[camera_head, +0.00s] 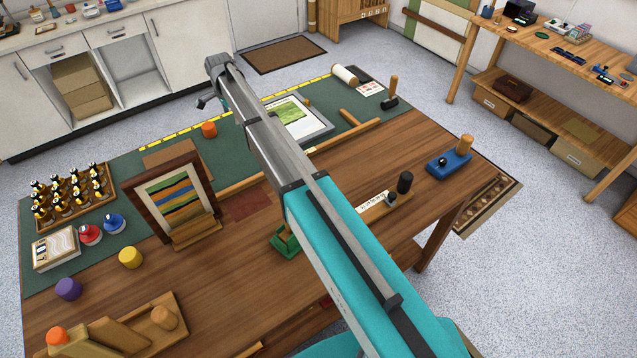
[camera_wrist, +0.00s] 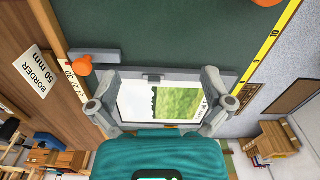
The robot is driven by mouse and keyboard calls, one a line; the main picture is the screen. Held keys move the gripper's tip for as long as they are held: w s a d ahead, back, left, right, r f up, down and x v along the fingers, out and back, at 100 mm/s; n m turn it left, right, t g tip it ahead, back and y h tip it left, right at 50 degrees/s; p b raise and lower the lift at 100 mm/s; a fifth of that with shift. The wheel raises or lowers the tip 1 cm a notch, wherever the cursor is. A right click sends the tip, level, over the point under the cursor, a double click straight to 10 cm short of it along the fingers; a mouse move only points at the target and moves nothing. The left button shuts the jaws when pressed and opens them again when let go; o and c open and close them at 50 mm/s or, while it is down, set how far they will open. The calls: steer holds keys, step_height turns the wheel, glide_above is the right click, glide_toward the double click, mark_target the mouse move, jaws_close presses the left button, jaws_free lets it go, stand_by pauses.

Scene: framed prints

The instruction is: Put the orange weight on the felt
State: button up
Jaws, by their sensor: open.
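The orange weight (camera_head: 209,129) stands on the green mat near its far edge in the head view. Part of it shows at the top edge of the wrist view (camera_wrist: 267,2). A dark red patch (camera_head: 248,205), which looks like the felt, lies flat on the wooden tabletop right of the upright framed print; my arm hides part of its surroundings. My gripper (camera_wrist: 155,95) is open and empty in the wrist view. Its fingers are spread over a framed landscape print (camera_wrist: 180,103), apart from the orange weight.
An upright framed print (camera_head: 172,200) stands near the felt. Red (camera_head: 90,234) and blue (camera_head: 115,223) weights, a yellow knob (camera_head: 131,257) and a tray of small bottles (camera_head: 75,200) are at left. Another orange item (camera_wrist: 80,65) lies by the ruler.

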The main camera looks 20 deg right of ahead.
steer(key=s+d+n, duration=0.4)
steer(key=s+d, duration=0.2)
steer(key=s, duration=0.6)
steer(key=s+d+n, duration=0.4)
steer(key=s+d, duration=0.3)
steer(key=s, duration=0.5)
steer(key=s+d+n, duration=0.5)
steer(key=s+d, duration=0.2)
steer(key=s, duration=0.5)
steer(key=shift+s, duration=0.15)
